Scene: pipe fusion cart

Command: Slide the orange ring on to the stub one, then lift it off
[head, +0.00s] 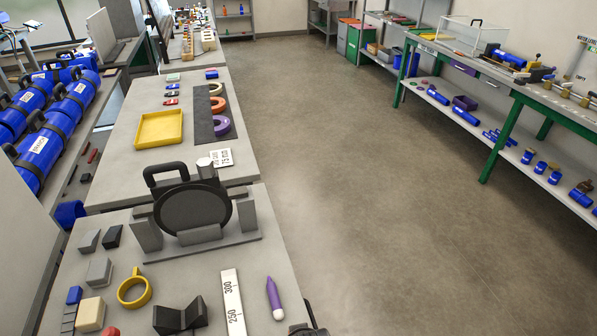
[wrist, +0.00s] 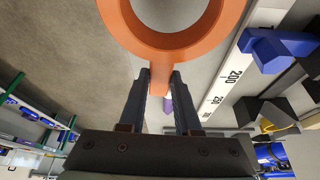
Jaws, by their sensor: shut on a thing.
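The orange ring (wrist: 232,15) fills the top of the wrist view, cut off by the frame's edge, with a short straight handle pointing down. My gripper (wrist: 160,78) is shut on that handle, one dark finger on each side. The held ring is not in the head view. Grey bench surface shows through the ring's opening; no stub is seen inside it. I cannot tell which thing is stub one. A blue part (wrist: 275,48) lies to the right of the ring in the wrist view, beyond the ruler.
A white ruler (head: 233,303) and purple marker (head: 273,297) lie near the bench's right edge. A yellow handled ring (head: 134,289), black V-block (head: 180,316) and several small blocks lie left. A round black plate (head: 196,208) stands behind. Open floor (head: 380,200) is right.

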